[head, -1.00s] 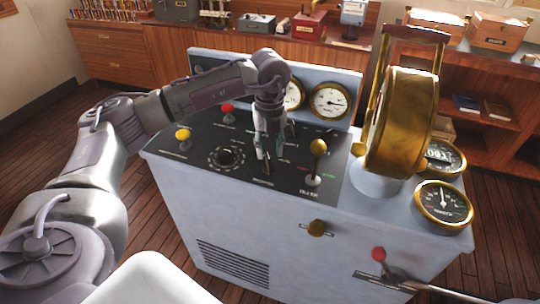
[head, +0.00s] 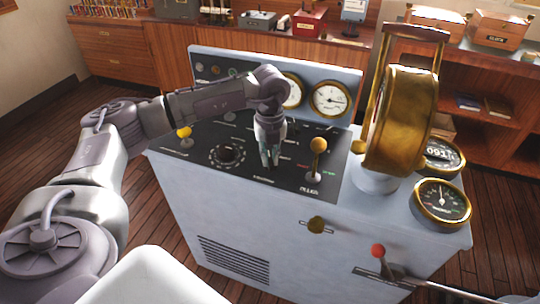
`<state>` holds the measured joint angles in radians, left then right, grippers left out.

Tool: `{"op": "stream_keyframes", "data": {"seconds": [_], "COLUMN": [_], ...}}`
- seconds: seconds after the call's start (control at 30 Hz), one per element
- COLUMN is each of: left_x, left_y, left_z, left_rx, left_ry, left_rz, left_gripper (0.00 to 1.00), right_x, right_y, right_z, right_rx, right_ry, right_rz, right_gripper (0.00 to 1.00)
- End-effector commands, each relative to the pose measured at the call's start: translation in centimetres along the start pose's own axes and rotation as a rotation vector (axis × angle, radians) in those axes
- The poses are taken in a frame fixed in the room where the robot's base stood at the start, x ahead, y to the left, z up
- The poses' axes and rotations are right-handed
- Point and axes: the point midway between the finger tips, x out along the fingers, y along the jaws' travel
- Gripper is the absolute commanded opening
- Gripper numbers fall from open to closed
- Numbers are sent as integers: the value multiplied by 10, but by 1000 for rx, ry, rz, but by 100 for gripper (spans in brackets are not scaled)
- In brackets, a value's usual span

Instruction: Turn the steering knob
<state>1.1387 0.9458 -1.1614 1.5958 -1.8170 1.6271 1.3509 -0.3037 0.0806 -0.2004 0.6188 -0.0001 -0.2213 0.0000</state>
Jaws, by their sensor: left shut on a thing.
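My left gripper (head: 270,160) reaches down onto the dark top panel of the pale blue console. Its fingers are close together, pointing down, shut on a small control just above a white label on the panel. I take this control to be the steering knob; the fingers hide nearly all of it, so its shape and angle cannot be told. A round black dial knob (head: 227,154) with a marked ring sits apart to the left of the fingers. My right gripper is not in view.
A yellow-knobbed lever (head: 185,133) stands left and a brass ball lever (head: 317,150) stands close right of the fingers. A large brass telegraph (head: 400,125) rises further right, beside round gauges (head: 441,204). A red-knobbed lever (head: 379,251) juts from the front.

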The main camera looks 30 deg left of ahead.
Motion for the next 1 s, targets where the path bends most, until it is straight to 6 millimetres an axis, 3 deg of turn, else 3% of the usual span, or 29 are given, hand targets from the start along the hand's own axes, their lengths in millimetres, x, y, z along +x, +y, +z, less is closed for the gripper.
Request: {"op": "stream_keyframes", "data": {"seconds": [0.47, 1.0], "left_x": [1, 1], "left_y": [0, 0], "left_z": [0, 1], "left_rx": [131, 620], "left_ry": [-1, -1], "left_rz": [0, -1], "left_gripper": [0, 0], "right_x": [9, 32], "right_y": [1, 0], "right_z": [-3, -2], "right_rx": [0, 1], "right_ry": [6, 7], "right_rz": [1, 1], "right_gripper": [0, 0]}}
